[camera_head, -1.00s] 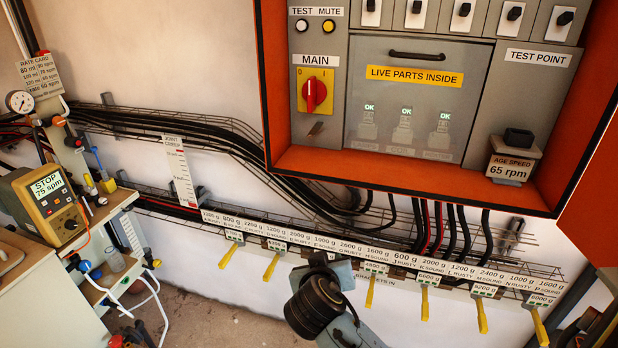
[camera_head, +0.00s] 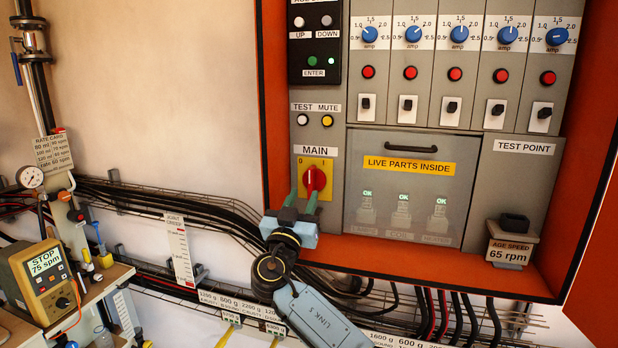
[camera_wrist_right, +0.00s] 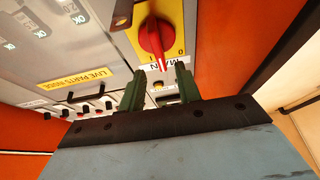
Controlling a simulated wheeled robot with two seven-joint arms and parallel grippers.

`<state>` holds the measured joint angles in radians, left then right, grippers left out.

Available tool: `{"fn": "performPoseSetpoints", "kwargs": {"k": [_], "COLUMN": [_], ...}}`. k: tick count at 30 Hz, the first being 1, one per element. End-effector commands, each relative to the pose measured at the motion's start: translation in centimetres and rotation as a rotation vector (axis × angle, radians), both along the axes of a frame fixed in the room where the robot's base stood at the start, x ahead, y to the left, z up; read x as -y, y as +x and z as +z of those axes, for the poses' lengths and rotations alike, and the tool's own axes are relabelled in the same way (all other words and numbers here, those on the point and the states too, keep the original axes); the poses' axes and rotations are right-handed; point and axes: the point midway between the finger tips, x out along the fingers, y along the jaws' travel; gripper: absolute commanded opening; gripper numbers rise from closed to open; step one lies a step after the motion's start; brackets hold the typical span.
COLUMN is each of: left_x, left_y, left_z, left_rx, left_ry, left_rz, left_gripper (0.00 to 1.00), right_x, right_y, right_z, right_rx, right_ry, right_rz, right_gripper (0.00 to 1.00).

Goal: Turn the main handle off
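The main handle (camera_head: 314,179) is a red rotary knob on a yellow plate (camera_head: 325,166) under the MAIN label, marked 0 on the left and I on the right. It looks roughly upright; its exact setting is hard to read. My right gripper (camera_head: 302,195) is just below it, with two green fingers apart. In the right wrist view, the handle (camera_wrist_right: 151,40) lies beyond the open fingertips (camera_wrist_right: 162,80), its lower end in line with the gap between them. Contact is not visible. My left gripper is out of view.
The orange cabinet's lower lip (camera_head: 400,258) runs below my right gripper. The TEST and MUTE buttons (camera_head: 315,120) sit above the handle, and the LIVE PARTS INSIDE cover (camera_head: 385,190) stands right of it. Black cables (camera_head: 160,205) run along the wall.

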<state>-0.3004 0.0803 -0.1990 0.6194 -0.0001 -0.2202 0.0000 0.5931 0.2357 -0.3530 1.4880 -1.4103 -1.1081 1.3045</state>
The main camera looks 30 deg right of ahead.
Motion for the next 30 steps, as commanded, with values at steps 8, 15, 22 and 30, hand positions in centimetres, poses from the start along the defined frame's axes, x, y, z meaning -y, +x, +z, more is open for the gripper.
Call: {"fn": "performPoseSetpoints", "kwargs": {"k": [8,15,22,30], "left_x": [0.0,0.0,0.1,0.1], "left_y": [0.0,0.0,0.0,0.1], "left_z": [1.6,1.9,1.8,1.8], "left_rx": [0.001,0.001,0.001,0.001], "left_ry": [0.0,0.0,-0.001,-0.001], "left_rz": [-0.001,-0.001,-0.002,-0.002], "left_gripper": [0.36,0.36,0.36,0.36], "right_x": [3.2,4.0,4.0,4.0], "right_y": [2.8,3.4,3.4,3.4], "right_z": [1.9,2.2,2.1,2.1], "right_rx": [-0.001,-0.001,-0.002,-0.002], "right_ry": [-0.001,0.001,0.001,0.001], "right_rz": [-0.001,0.001,0.001,0.001], "right_gripper": [0.34,0.34,0.31,0.0]}}
